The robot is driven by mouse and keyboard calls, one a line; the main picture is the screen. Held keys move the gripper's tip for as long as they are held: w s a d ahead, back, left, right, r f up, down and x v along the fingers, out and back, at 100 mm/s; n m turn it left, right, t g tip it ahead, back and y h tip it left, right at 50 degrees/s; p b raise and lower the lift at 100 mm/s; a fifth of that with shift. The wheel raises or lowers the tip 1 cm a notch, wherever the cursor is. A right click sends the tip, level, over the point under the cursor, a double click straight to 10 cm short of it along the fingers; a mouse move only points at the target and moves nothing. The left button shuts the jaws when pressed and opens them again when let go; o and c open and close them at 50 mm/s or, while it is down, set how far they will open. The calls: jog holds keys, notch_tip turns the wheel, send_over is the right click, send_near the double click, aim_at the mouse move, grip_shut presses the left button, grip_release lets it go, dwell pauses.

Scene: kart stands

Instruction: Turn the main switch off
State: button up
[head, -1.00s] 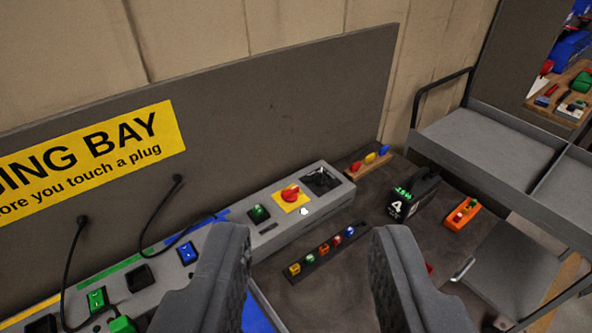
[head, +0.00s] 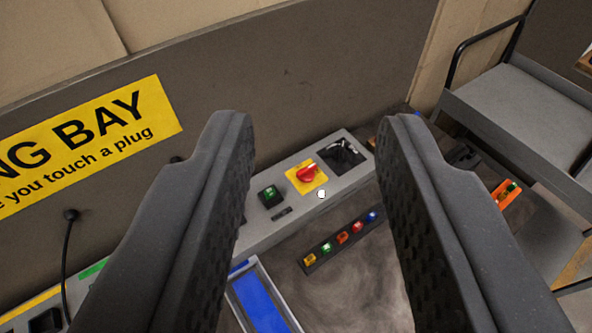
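The main switch is a red rotary knob (head: 308,174) on a yellow square plate (head: 300,185), set in the top of a grey panel box (head: 262,225) along the back board. The knob's handle lies slanted, its right end higher in the picture. My gripper (head: 318,130) is open and empty. Its two dark fingers stand wide apart, and the knob shows between them, beyond the fingertips and apart from them. The left finger hides part of the panel; the right finger hides part of the bench.
A green-lit rocker switch (head: 270,195) sits left of the knob, and a dark recess (head: 344,154) sits right. A strip of several coloured pieces (head: 343,239) and a blue tray (head: 262,300) lie in front. A grey cart (head: 520,100) stands at right.

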jog(key=w+a+f+m+g+p, duration=0.1)
jog(key=w+a+f+g+p, duration=0.15)
jog(key=w, duration=0.95)
jog(key=m+g+h+p, duration=0.2)
jog(key=m+g+p, duration=0.45)
jog(key=p, duration=0.25)
send_over(300, 172)
jog(key=s+a, duration=0.3)
jog(key=s, duration=0.1)
notch_tip(300, 172, down, 20)
jog(key=w+f+m+g+p, duration=0.1)
jog(key=f+p, duration=0.1)
jog(key=f, duration=0.7)
jog(key=w+d+f+m+g+h+p, duration=0.1)
jog(key=f+p, duration=0.1)
jog(key=f, duration=0.7)
jog(key=w+d+f+m+g+p, duration=0.1)
jog(key=f+p, duration=0.1)
jog(key=f, duration=0.7)
jog(key=shift+w+d+f+h, duration=0.15)
jog(key=shift+w+d+h, duration=0.05)
jog(key=shift+w+h, duration=0.2)
grip_shut()
jog(key=shift+d, duration=0.1)
